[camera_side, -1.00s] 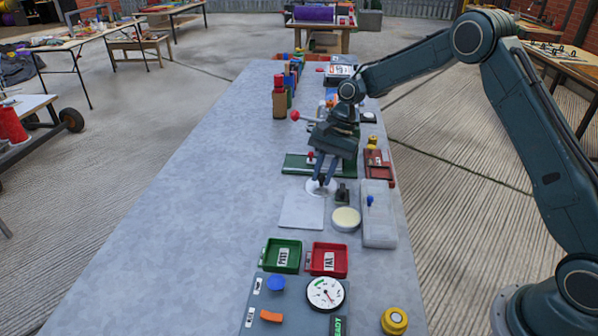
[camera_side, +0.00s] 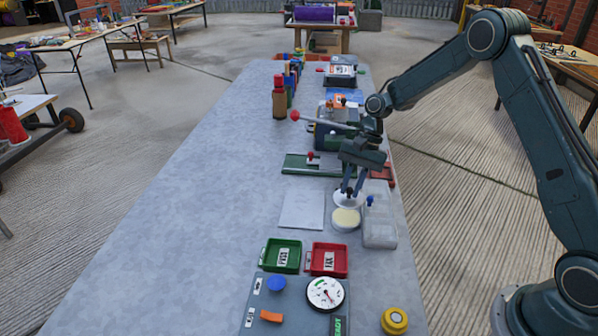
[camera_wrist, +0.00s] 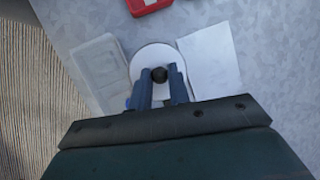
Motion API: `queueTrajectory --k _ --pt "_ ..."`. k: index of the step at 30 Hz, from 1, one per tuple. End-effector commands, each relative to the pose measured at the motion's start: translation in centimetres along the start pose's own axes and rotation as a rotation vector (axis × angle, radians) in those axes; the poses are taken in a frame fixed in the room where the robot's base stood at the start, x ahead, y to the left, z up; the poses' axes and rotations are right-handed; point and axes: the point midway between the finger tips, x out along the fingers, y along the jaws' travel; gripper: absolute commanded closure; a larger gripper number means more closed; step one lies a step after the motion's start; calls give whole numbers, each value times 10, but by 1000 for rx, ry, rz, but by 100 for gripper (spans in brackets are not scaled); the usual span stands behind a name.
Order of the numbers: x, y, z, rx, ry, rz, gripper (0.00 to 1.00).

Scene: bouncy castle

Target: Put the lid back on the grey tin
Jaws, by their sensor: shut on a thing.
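My gripper (camera_side: 349,191) is shut on the dark knob of a pale round lid (camera_side: 343,203). In the wrist view the fingers (camera_wrist: 160,76) are either side of the knob and the white lid (camera_wrist: 150,56) lies flat below them. A round tin with a cream top (camera_side: 346,220) stands on the bench, just nearer the side camera than the lid. The lid overlaps its far edge in that picture; the height between them I cannot tell. In the wrist view the tin is not visible, probably hidden by the lid.
A clear box (camera_side: 380,230) stands close on the right of the tin, with a blue-topped item (camera_side: 369,201) by it. A flat white plate (camera_side: 302,210) lies to the left. Green (camera_side: 281,256) and red (camera_side: 328,259) trays are nearer the camera. The bench's left side is clear.

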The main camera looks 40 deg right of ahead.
Motion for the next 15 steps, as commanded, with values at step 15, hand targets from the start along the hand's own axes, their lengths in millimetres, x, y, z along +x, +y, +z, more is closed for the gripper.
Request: queueTrajectory --k 15 --pt "32 7 -12 1 -2 1 100"
